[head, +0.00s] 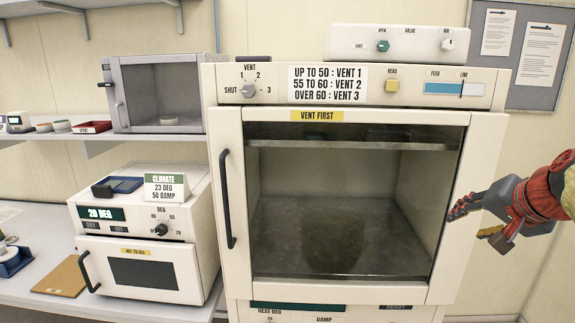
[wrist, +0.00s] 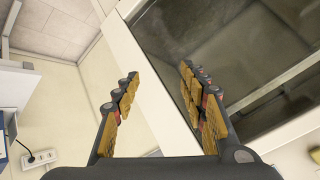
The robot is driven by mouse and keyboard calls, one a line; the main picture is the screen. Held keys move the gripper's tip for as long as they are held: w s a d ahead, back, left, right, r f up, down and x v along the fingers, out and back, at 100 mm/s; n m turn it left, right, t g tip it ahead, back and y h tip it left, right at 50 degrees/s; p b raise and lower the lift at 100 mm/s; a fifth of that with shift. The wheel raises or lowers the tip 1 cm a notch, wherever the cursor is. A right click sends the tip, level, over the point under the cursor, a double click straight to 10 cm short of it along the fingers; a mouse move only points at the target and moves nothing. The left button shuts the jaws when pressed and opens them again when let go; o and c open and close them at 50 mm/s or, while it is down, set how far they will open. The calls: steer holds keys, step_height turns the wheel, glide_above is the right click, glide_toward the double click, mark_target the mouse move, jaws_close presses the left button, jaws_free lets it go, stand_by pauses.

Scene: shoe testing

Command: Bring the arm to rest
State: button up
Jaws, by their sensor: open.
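My gripper (head: 474,221) is at the right side of the head view, beside the right edge of the large oven-like cabinet (head: 451,220). Its fingers point left toward the cabinet front. In the wrist view my gripper (wrist: 158,97) has its two fingers apart with nothing between them. The pale cabinet frame and dark glass (wrist: 220,50) show beyond the fingers. I cannot tell how far the fingertips are from the cabinet.
The cabinet door has a black handle (head: 227,198) on its left. A smaller climate box (head: 147,270) stands on the left bench, and a grey chamber (head: 164,92) sits on the shelf above. A notice board (head: 520,55) hangs at the back right. A wall socket (wrist: 38,158) shows in the wrist view.

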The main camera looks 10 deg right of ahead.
steer(key=s+a+f+n+g+y, duration=0.15)
steer(key=s+a+f+n, duration=0.35)
steer(key=a+f, duration=0.55)
steer(key=s+a+f+n+g, duration=0.3)
steer(key=s+a+f, duration=0.5)
steer(key=a+f, duration=0.3)
steer(key=s+a+f+n+y+b, duration=0.1)
steer(key=a+f+n, duration=0.1)
steer(key=a, duration=0.4)
steer(key=shift+s+n+t, duration=0.25)
steer(key=shift+n+t, duration=0.2)
steer(key=shift+n, duration=0.05)
